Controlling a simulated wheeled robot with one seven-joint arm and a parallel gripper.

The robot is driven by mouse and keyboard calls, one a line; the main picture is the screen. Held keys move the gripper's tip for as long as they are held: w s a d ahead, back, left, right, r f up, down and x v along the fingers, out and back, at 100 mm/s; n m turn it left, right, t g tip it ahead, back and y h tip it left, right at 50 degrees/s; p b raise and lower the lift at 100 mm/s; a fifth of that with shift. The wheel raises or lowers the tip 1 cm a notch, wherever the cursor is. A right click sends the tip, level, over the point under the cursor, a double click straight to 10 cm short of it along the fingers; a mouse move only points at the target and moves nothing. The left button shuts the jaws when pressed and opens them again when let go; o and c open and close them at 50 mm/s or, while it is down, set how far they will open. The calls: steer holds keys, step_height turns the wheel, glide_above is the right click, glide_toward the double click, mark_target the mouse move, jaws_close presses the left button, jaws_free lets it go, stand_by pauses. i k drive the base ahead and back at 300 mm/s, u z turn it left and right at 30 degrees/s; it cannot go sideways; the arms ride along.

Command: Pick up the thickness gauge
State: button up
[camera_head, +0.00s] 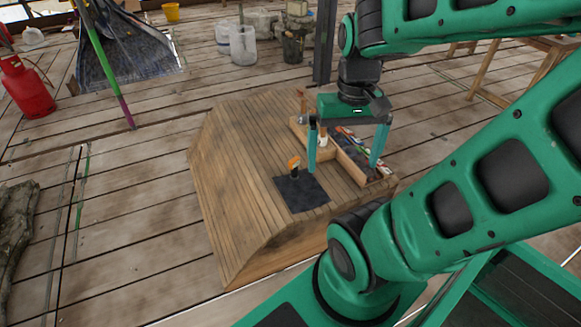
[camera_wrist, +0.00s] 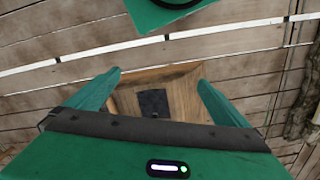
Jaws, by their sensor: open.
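I cannot tell for sure which thing is the thickness gauge. A small orange-topped object with a dark lower part (camera_head: 294,164) stands at the back edge of a dark square mat (camera_head: 305,194) on a curved wooden platform (camera_head: 235,185). My gripper (camera_head: 343,165) is open and empty, its teal fingers spread wide. In the head view it appears above the platform, to the right of the orange-topped object. In the wrist view my gripper (camera_wrist: 159,77) shows the dark mat (camera_wrist: 153,103) far off between its fingers; small details there are too blurred to tell.
A wooden tray (camera_head: 352,168) holding several small colourful items lies behind my gripper, partly hidden by it. A red gas cylinder (camera_head: 27,90), a green-purple pole (camera_head: 105,65) and buckets (camera_head: 243,45) stand farther off. The plank floor left of the platform is mostly clear.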

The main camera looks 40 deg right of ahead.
mark_target(293, 163)
steer(key=z, duration=0.85)
steer(key=i, duration=0.95)
steer(key=u, duration=0.4)
